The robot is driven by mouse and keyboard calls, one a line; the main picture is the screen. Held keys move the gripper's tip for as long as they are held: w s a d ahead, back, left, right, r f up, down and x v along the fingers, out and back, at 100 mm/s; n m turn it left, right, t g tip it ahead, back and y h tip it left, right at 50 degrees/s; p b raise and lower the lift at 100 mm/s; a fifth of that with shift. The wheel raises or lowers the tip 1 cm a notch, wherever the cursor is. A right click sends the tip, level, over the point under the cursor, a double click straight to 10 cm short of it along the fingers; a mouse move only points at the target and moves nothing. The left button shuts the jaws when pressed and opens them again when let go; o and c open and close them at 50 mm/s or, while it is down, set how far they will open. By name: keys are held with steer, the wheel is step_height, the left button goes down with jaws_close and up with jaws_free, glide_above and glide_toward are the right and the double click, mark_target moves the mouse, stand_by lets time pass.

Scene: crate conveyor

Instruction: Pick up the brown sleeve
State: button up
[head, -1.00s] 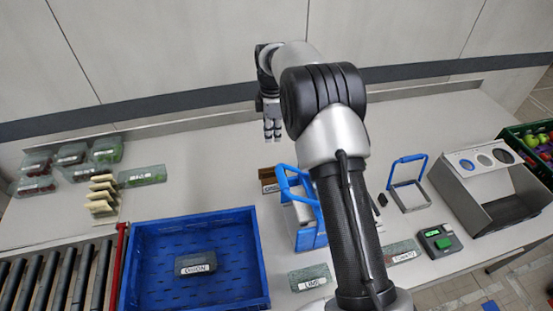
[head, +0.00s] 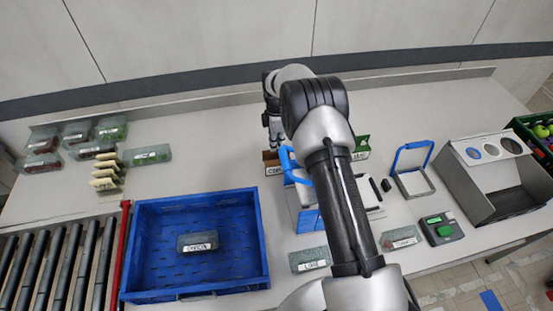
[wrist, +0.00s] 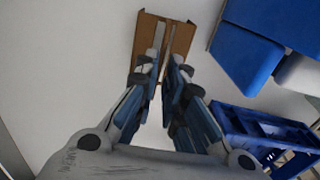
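The brown sleeve (head: 270,164) stands on the table behind the blue crate, with a white label on its front. In the wrist view the brown sleeve (wrist: 182,37) lies at the top, seen from above as two brown sides with a pale gap between them. My gripper (head: 275,142) is just above and behind the sleeve in the head view. In the wrist view my gripper (wrist: 165,62) points at the sleeve, its two fingers a little apart with nothing visible between them. Whether the fingertips touch the sleeve cannot be told.
A blue-handled box (head: 307,219) stands close to the sleeve's right, partly hidden by my arm. A green sleeve (head: 361,153) is farther right. A blue crate (head: 262,250) holding a labelled tray (head: 197,242) is in front.

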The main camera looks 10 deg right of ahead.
mark_target(272, 161)
step_height(272, 161, down, 5)
stand_by(0.3)
steer(key=shift+c, duration=0.5)
jaws_close()
steer(key=shift+r, duration=0.15)
